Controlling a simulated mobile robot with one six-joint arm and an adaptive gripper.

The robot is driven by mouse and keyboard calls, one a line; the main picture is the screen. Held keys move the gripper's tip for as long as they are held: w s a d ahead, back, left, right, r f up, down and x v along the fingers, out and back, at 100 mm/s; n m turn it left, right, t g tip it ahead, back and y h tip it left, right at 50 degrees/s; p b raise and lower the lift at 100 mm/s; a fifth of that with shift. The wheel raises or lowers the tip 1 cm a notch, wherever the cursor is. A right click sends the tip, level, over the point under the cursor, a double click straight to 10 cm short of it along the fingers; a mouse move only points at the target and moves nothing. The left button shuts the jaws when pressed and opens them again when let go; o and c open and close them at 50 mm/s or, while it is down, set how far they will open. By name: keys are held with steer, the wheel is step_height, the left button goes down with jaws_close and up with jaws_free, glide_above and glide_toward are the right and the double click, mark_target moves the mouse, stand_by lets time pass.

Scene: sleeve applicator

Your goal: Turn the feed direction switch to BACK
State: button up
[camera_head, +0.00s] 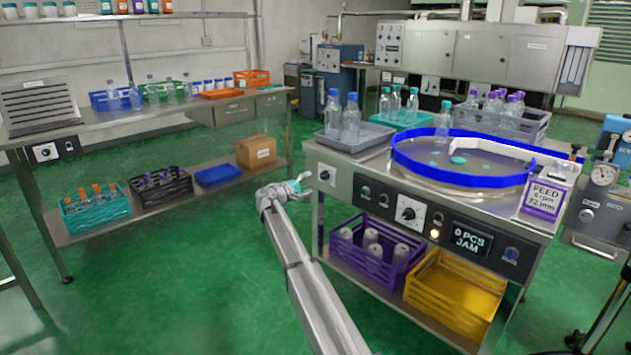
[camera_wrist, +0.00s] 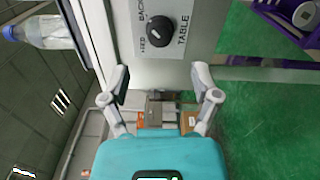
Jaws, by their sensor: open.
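The feed direction switch is a black rotary knob (camera_wrist: 160,31) on a grey plate at the top middle of the wrist view. The plate reads BACK, FEED and TABLE, and appears turned sideways. A small light mark shows on the knob, but its exact setting is hard to read. In the head view the switch (camera_head: 325,175) is small on the left end of the steel feed table (camera_head: 340,157). My gripper (camera_head: 299,183) is just left of it. In the wrist view my gripper (camera_wrist: 160,75) is open and empty, its fingertips apart from the knob.
A blue-rimmed turntable (camera_head: 462,158) and a grey tray (camera_head: 352,139) with bottles stand on the feed table. Purple (camera_head: 375,265) and yellow (camera_head: 455,296) crates sit below. A shelf bench (camera_head: 215,107) stands left; green floor between is clear.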

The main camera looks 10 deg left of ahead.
steer(key=shift+v, duration=2.65)
steer(key=s+d+f+m+g+y, duration=0.1)
steer(key=s+d+f+m+g, duration=0.2)
steer(key=s+d, duration=0.5)
steer(key=s+d+f+m+g+y, duration=0.1)
steer(key=s+d+f+g, duration=0.3)
steer(key=d, duration=0.7)
steer(key=s+d+f+m+g, duration=0.2)
steer(key=s+d+f, duration=0.35)
steer(key=d, duration=0.45)
steer(key=s+d+f+m+g+y, duration=0.2)
steer(key=s+d+y, duration=0.1)
steer(key=s, duration=0.7)
steer(key=s+d+f+m+g+y, duration=0.1)
steer(key=s+d+f+m+y, duration=0.15)
steer(key=s, duration=0.75)
steer(key=s+d+f+m+g+y, duration=0.15)
steer(key=s+d+y, duration=0.25)
steer(key=s, duration=0.7)
step_height(320, 180, up, 34)
steer(key=w+p, duration=0.1)
steer(key=p, duration=3.3)
steer(key=shift+r+g, duration=0.2)
steer(key=shift+g, duration=0.15)
steer(key=shift+w+a+h, duration=0.15)
steer(key=shift+h, duration=0.1)
